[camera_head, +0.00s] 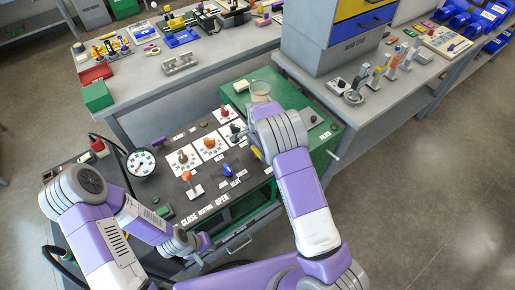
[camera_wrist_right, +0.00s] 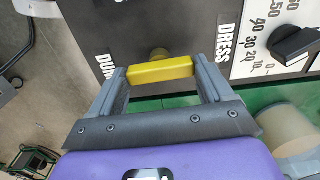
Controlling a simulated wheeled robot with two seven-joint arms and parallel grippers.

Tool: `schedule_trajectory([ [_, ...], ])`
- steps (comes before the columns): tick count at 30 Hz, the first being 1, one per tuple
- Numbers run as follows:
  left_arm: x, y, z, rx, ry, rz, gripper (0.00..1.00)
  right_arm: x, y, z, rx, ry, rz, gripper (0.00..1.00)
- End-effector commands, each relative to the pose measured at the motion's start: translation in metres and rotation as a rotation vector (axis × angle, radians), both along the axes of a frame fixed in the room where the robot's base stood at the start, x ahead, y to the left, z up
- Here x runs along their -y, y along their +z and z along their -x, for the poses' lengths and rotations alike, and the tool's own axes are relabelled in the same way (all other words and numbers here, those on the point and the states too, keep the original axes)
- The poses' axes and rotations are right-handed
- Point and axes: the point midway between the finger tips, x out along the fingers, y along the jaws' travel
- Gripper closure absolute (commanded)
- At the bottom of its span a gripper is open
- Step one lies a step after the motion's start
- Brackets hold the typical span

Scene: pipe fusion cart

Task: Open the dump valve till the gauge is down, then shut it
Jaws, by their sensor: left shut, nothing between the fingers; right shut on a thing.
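The dump valve's yellow handle (camera_wrist_right: 160,73) is a bar on a short brass stem in the right wrist view, beside a label of which "DUM" shows. My right gripper (camera_wrist_right: 157,76) is shut on this bar, one finger at each end. In the head view my right wrist largely hides the handle. The round white gauge (camera_head: 141,163) stands at the left of the dark panel (camera_head: 160,187); its needle is too small to read. My left gripper (camera_head: 203,241) is shut and empty, low at the panel's front edge.
The panel carries an orange-handled lever (camera_head: 187,176), a blue knob (camera_head: 227,170) and several white-plated controls. A black knob on a numbered dial (camera_wrist_right: 293,43) sits close right of my right gripper. A beige cup (camera_head: 260,90) stands on the green box behind.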

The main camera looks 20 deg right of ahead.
Motion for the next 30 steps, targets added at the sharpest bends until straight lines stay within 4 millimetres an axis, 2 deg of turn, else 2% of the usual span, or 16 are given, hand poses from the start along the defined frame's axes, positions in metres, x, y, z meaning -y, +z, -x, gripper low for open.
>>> schedule_trajectory([
  [6,0.000,0.000,0.000,0.000,0.000,0.000,1.00,0.001,0.001,-0.001,0.004,0.001,0.003,0.51],
  [7,0.000,0.000,0.000,0.000,0.000,0.000,1.00,0.001,0.001,-0.001,0.004,0.001,0.003,0.17],
  [10,0.000,0.000,0.000,0.000,0.000,0.000,1.00,0.001,0.001,-0.001,0.004,0.001,0.002,0.02],
  [11,0.000,0.000,0.000,0.000,0.000,0.000,1.00,0.001,0.001,-0.001,0.003,0.001,0.002,0.00],
  [17,0.000,0.000,0.000,0.000,0.000,0.000,1.00,0.000,0.001,0.000,0.001,0.002,0.001,0.00],
  [20,0.000,0.001,0.000,0.000,0.000,0.000,1.00,0.000,0.007,-0.001,0.004,0.002,0.001,0.00],
  [30,0.000,0.007,0.000,0.000,0.000,0.000,1.00,0.000,0.062,-0.001,0.005,0.002,0.001,0.00],
])
